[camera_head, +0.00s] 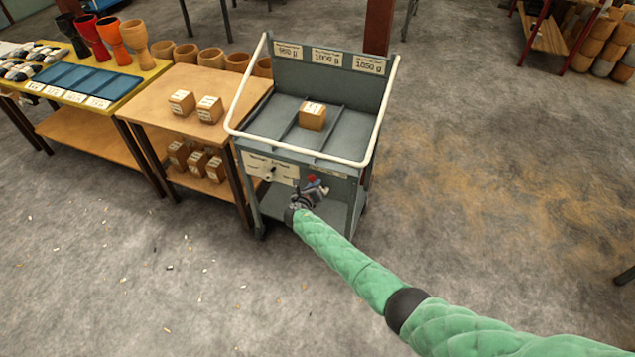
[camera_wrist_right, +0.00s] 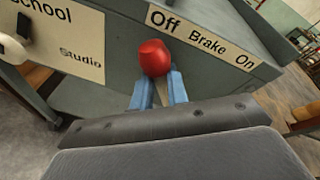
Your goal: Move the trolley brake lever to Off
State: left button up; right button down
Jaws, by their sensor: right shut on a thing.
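The grey trolley (camera_head: 275,124) stands in the middle of the head view. Its brake lever has a red knob (camera_head: 311,179), which shows close up in the right wrist view (camera_wrist_right: 154,58). The label strip (camera_wrist_right: 203,33) above it reads Off, Brake, On from left to right. The knob is below the Off end of the strip. My right gripper (camera_head: 305,190) is at the trolley's front, its blue fingers (camera_wrist_right: 158,90) shut on the brake lever just below the knob. The lever's stem is mostly hidden between the fingers. My left gripper is not in view.
A second plate with School and Studio (camera_wrist_right: 60,35) and a small knob (camera_head: 269,172) is left of the lever. A wooden block (camera_head: 312,115) sits in the trolley's top tray. A wooden table (camera_head: 190,95) stands close at the left. The floor at right is clear.

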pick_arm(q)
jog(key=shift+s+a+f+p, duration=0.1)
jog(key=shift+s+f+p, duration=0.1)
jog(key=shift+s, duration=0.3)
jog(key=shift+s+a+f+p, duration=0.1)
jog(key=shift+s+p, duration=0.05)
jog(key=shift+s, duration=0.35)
pick_arm(e)
jog(key=shift+w+a+f+n+h, duration=0.2)
jog(key=shift+a+n, duration=0.1)
jog(key=shift+n, duration=0.15)
jog(key=shift+w+a+f+n+h, duration=0.15)
jog(key=shift+a+n, duration=0.15)
jog(key=shift+n, duration=0.15)
jog(key=shift+s, duration=0.1)
jog(key=c, duration=1.4)
grip_release()
jog(key=shift+f, duration=0.1)
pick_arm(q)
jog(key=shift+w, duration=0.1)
pick_arm(e)
jog(key=shift+o, duration=0.2)
jog(key=shift+s, duration=0.1)
